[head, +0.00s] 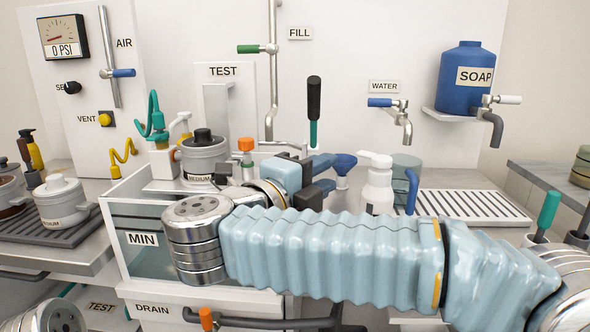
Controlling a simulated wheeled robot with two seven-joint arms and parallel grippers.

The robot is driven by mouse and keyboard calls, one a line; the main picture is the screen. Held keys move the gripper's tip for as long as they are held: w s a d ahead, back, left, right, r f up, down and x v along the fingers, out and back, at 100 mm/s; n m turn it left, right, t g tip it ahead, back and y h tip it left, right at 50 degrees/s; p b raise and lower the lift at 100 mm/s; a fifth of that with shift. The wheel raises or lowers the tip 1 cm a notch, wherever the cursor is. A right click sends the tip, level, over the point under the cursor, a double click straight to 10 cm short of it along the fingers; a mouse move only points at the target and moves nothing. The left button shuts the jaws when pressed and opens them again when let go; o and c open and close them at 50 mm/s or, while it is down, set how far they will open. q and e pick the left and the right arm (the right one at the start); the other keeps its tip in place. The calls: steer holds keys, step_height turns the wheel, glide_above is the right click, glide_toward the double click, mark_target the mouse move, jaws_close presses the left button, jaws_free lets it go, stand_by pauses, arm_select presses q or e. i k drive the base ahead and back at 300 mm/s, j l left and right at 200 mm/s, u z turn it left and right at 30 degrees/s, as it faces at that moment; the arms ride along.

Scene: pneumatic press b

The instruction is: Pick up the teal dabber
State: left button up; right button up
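A teal handle (548,211), which looks like the teal dabber, stands slightly tilted in a small holder at the right edge; its lower end is hidden. My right arm reaches in from the right across the front of the bench. My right gripper (304,179) is over the middle of the bench, well left of the teal handle. Its dark fingers are partly hidden by the wrist, so I cannot tell their opening. A tool with a black grip (314,98) and a teal stem stands upright just behind it; I cannot tell whether they touch. My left gripper is out of view.
A white pump bottle (377,185) and a teal mug (407,170) stand right of my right gripper. A lidded pot (204,155) is at its left. A blue soap tank (464,78) hangs above a drain grate (470,206). A black-handled tool stands at the far right.

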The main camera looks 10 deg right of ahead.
mark_target(551, 202)
steer(key=k+j, duration=0.2)
steer(key=j, duration=0.15)
steer(key=k+j, duration=0.25)
steer(key=j, duration=0.15)
steer(key=k+j, duration=0.2)
steer(key=j, duration=0.15)
